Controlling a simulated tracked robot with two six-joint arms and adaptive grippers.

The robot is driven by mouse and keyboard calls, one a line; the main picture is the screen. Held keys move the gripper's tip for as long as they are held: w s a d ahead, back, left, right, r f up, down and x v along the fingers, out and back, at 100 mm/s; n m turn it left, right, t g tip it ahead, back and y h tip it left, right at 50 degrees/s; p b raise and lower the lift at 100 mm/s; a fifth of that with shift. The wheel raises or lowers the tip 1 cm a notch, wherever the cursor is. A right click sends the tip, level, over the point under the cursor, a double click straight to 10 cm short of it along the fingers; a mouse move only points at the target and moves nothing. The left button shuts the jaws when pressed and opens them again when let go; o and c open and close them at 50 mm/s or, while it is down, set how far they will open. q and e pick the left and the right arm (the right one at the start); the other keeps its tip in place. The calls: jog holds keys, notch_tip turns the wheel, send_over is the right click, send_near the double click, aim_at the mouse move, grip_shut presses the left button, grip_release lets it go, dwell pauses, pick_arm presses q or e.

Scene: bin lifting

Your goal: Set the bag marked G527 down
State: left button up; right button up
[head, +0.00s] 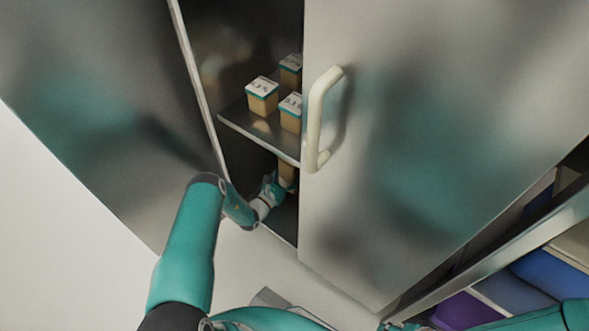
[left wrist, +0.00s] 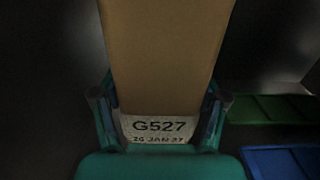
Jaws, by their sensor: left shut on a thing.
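The bag marked G527 (left wrist: 160,60) is a tan block with a white label in the left wrist view, its code G527 readable. My left gripper (left wrist: 160,112) is shut on it, one finger on each side of the label. In the head view the left gripper (head: 274,188) reaches into the lower part of the steel cabinet, below the shelf. A bit of the tan bag (head: 287,173) shows there, largely hidden by the shelf and door. I cannot see whether its underside touches anything. A small part of my right gripper (head: 398,326) shows at the bottom edge.
Several tan bags with white labels (head: 262,96) stand on the cabinet shelf (head: 252,128). The right door (head: 440,130) with its pale handle (head: 317,120) borders the narrow opening. Green (left wrist: 268,108) and blue (left wrist: 282,160) items lie right in the wrist view. Coloured bins (head: 465,310) stand lower right.

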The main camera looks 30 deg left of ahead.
pick_arm(q)
jog(key=shift+w+f+b, duration=0.1)
jog(key=shift+f+b, duration=1.5)
jog(key=shift+f, duration=1.8)
jog(key=o, duration=1.4)
jog(key=shift+f, duration=0.1)
